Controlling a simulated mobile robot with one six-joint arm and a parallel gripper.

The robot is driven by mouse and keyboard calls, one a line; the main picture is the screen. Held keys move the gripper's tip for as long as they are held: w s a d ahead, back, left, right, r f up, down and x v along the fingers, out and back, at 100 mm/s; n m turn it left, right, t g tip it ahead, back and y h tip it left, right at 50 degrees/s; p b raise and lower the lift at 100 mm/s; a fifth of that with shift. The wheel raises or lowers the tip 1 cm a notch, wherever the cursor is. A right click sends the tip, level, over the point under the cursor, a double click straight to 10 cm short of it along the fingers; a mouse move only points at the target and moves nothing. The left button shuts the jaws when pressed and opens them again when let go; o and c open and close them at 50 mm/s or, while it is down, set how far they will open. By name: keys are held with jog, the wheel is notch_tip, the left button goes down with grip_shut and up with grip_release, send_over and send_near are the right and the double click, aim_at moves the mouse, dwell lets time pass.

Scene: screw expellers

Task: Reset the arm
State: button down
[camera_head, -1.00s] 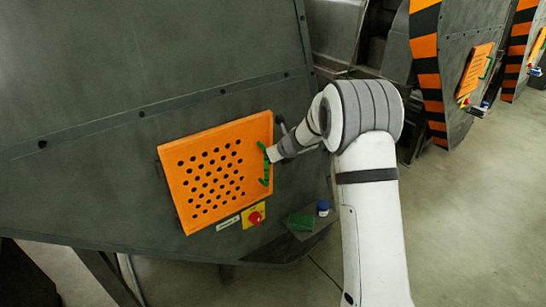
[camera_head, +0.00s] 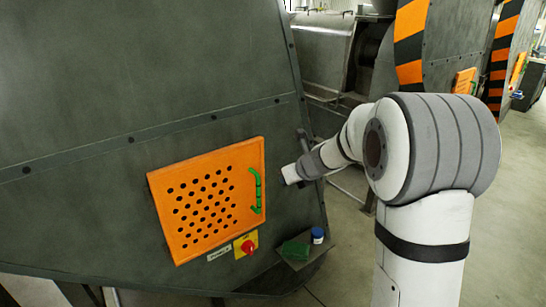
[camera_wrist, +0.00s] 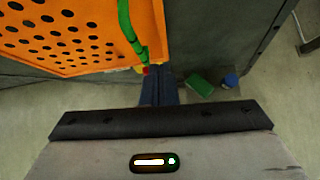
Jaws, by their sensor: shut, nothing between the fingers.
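My gripper (camera_wrist: 160,88) shows in the wrist view as dark fingers closed together with nothing between them. The orange perforated panel (camera_head: 190,238) with its green handle (camera_head: 256,190) sits on the dark machine face in the head view. In the wrist view the handle (camera_wrist: 128,25) is above and left of the fingers, apart from them. In the head view my white and grey arm comes up from the lower right and its end is just right of the handle. The fingers cannot be made out there.
A red button on a yellow plate (camera_head: 247,244) is below the panel. A green block (camera_head: 294,250) and a blue-and-white container (camera_head: 317,235) rest on a small ledge at the lower right. More machines with striped edges stand behind; open floor lies at right.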

jog(key=s+d+r+m+t+h, duration=0.3)
jog(key=s+d+r+m+h, duration=0.65)
jog(key=m, duration=1.45)
jog(key=s+a+f+m+g+y, duration=0.1)
jog(key=s+f+m+g+y, duration=0.1)
jog(key=s+m, duration=0.7)
jog(key=s+a+f+m+g+y, duration=0.2)
jog(key=s+m, duration=0.6)
jog(key=s, duration=0.9)
notch_tip(320, 180, down, 2)
jog(key=g, duration=0.3)
jog(key=shift+f+m, duration=0.15)
jog(key=shift+m, duration=0.25)
jog(key=shift+s+y, duration=0.1)
jog(key=shift+y, duration=0.15)
jog(key=c, duration=2.2)
grip_release()
